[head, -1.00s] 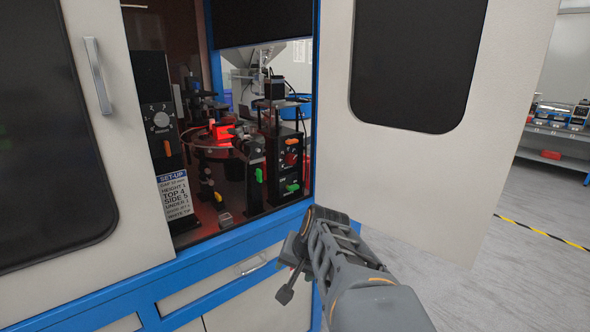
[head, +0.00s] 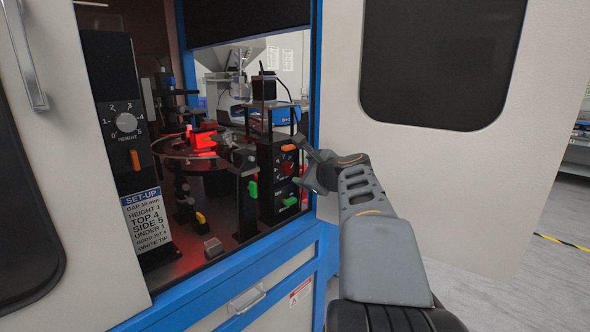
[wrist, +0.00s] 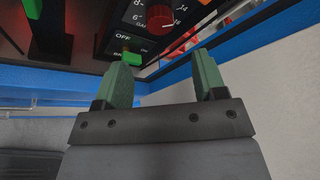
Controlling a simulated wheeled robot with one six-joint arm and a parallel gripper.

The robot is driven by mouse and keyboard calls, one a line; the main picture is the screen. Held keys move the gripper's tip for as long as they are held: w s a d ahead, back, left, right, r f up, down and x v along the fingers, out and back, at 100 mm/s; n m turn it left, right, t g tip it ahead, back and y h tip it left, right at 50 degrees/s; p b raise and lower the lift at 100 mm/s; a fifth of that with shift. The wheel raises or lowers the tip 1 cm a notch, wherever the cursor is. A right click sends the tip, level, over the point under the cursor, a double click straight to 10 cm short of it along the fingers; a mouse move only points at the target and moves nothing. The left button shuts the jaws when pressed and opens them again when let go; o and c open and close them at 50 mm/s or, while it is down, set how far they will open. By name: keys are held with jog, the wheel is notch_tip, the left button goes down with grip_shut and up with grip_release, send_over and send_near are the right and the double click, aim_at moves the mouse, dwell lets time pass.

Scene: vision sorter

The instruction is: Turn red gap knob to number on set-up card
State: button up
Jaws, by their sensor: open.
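The red gap knob (wrist: 162,16) is at the top of the wrist view, on a black panel with a number dial around it. It also shows small in the head view (head: 287,168). Its exact setting is too small to tell. My gripper (wrist: 165,72) is open and empty, its green fingers apart and short of the knob. In the head view my gripper (head: 312,163) is at the right side of the cabinet opening, beside the knob's panel. The set-up card (head: 148,220) reads "GAP 10 mm", then height, top, side and under values.
A green switch (wrist: 131,58) marked OFF sits below the knob. The open cabinet door (head: 445,150) stands right of my arm. The height knob (head: 126,122) is on the left panel. A blue frame edge (head: 225,285) runs below the opening.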

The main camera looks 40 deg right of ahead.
aim_at(290, 169)
jog(key=x, duration=0.8)
jog(key=shift+w+d+f, duration=0.1)
jog(key=shift+w+f, duration=0.05)
jog(key=shift+w, duration=0.2)
